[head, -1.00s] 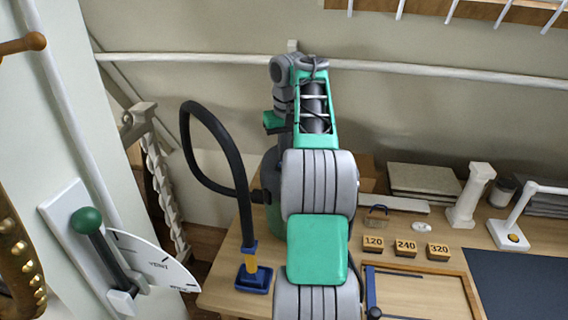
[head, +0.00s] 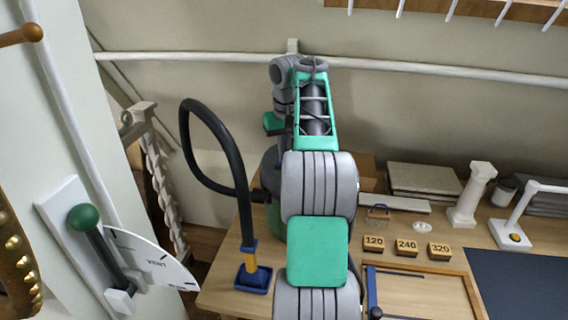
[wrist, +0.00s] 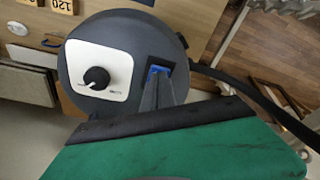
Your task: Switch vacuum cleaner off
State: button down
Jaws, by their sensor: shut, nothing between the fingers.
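The vacuum cleaner (head: 273,220) stands on the bench, mostly hidden behind my arm in the head view. Its black hose (head: 234,155) loops to a blue and yellow nozzle (head: 253,278). In the wrist view its round dark grey top (wrist: 130,28) carries a white panel with a black knob (wrist: 97,78). Beside the panel is a blue switch (wrist: 157,69) in a dark recess. My gripper (wrist: 157,86) is shut and empty, its fingertips at the recess by the blue switch. The fingers cover part of the switch; I cannot tell contact or the switch position.
Blocks marked 120 (head: 373,243), 240 (head: 406,247) and 320 (head: 438,250) lie right of my arm, behind a wooden frame (head: 465,284). A white lamp (head: 510,232) stands further right. A green-knobbed lever (head: 82,217) is on the left wall.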

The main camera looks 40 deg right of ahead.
jog(key=shift+f+b, duration=0.4)
jog(key=shift+f, duration=0.1)
jog(key=shift+r, duration=0.15)
notch_tip(320, 180, up, 7)
jog(key=p, duration=0.7)
